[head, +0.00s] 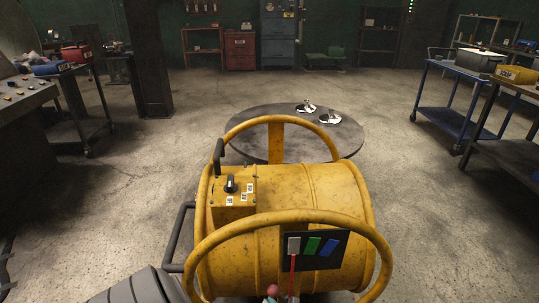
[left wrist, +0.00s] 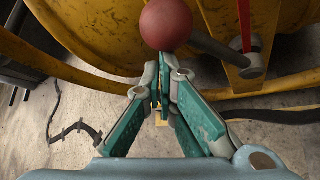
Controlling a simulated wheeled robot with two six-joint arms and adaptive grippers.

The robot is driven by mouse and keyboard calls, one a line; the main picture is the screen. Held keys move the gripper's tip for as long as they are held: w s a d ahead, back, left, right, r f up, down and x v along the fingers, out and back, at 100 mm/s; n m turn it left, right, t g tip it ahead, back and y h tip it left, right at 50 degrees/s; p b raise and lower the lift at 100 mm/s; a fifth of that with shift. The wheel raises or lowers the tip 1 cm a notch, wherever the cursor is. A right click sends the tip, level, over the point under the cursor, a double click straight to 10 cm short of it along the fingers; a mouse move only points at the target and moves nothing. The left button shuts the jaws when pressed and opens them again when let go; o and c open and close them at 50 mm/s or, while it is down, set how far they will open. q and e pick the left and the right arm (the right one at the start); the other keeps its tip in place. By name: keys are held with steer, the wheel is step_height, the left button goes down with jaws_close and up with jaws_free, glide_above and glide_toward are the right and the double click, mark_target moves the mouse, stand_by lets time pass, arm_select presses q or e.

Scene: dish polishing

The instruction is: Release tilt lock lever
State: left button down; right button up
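The yellow drum machine (head: 320,190) fills the lower middle of the head view. The lever's red ball knob (left wrist: 166,24) is at the top of the left wrist view, on a dark shaft (left wrist: 212,47) running right to a pivot on the yellow frame. The knob also shows at the bottom edge of the head view (head: 272,290). My left gripper (left wrist: 163,66) has its teal fingers drawn together, tips just below the knob in the picture; I cannot tell whether they touch it. Nothing shows between the fingers. My right gripper is in neither view.
A control box (head: 233,190) with a black dial sits on the drum. A panel (head: 315,250) with white, green and blue patches is on its near side. A round table (head: 245,120) with shiny items stands behind. Carts stand at both sides; open floor lies between.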

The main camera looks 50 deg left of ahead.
arm_select(q)
steer(key=shift+w+r, duration=0.1)
step_height(320, 180, up, 10)
steer(key=shift+f, duration=0.1)
stand_by(0.6)
stand_by(0.3)
